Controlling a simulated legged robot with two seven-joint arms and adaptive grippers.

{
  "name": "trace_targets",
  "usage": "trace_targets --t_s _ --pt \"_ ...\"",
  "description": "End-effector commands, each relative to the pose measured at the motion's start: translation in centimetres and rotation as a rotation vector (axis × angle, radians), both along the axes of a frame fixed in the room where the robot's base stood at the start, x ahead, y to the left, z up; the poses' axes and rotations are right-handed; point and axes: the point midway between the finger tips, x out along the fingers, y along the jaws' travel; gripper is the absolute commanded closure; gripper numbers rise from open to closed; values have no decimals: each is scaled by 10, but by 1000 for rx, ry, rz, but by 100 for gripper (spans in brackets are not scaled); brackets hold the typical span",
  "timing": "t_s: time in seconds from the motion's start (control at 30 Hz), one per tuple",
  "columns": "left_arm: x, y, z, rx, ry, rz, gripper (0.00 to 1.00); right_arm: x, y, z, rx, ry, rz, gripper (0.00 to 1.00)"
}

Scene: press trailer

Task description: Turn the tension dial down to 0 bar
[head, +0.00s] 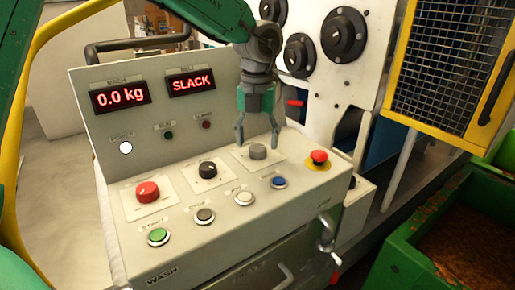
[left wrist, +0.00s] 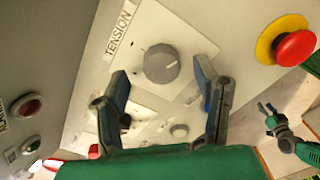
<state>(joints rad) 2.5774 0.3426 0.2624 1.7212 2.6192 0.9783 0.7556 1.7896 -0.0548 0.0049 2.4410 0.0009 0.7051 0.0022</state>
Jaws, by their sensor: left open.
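The tension dial (head: 258,151) is a grey round knob on a pale plate at the right of the sloped console. In the left wrist view the dial (left wrist: 161,64) sits beside the printed word TENSION. My left gripper (head: 258,143) points down over it. In the wrist view its open fingers (left wrist: 160,70) stand either side of the dial; I cannot tell whether they touch it. I cannot read the dial's setting. My right gripper (left wrist: 267,107) shows small at the right of the wrist view, its fingers apart and empty.
The displays (head: 120,97) read 0.0 kg and SLACK (head: 191,82). A red emergency button on yellow (head: 319,158) is close right of the dial. A black knob (head: 207,169) and a red button (head: 147,191) are left. Several push-buttons line the front. A green bin (head: 400,245) stands right.

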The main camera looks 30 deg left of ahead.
Motion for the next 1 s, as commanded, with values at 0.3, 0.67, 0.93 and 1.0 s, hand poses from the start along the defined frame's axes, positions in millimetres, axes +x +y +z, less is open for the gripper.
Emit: trace_targets --t_s 0.3,0.67,0.93,1.0 --pt "0 1 -23 -2 -1 0 44 0 0 -2 0 0 0 60" --pt "0 1 -23 -1 0 -1 93 0 0 -2 0 0 0 60" --pt "0 2 -23 -1 0 10 93 0 0 0 0 0 0 60" --pt "0 1 -22 -1 1 23 93 0 0 1 0 0 0 60"
